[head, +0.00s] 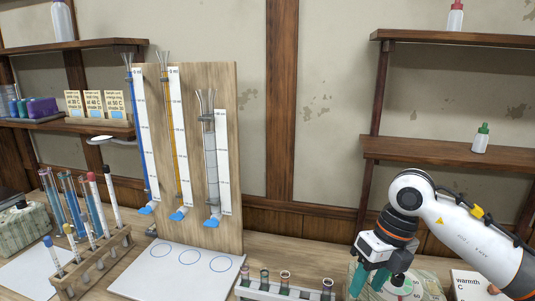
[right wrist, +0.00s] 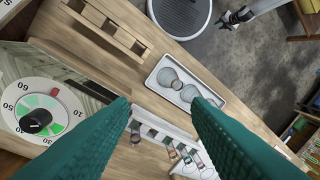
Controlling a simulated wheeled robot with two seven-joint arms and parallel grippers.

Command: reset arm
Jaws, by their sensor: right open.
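My right gripper (head: 368,282) is at the lower right of the head view, its arm reaching in from the right edge. Its two teal fingers point down and stand apart with nothing between them. In the right wrist view the open fingers (right wrist: 160,103) frame bare wooden bench and part of a white vial rack (right wrist: 165,128). A marbled box with a round dial (right wrist: 40,118) lies left of the fingers, and its dial shows partly behind the gripper in the head view.
The vial rack (head: 262,292) stands left of the gripper. A white tray (right wrist: 158,92) holds two round glass dishes. A board (head: 240,150) with three graduated tubes stands behind a sheet with circles (head: 160,275). A wooden test tube rack (head: 95,265) is at left; shelves (head: 430,150) hang at right.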

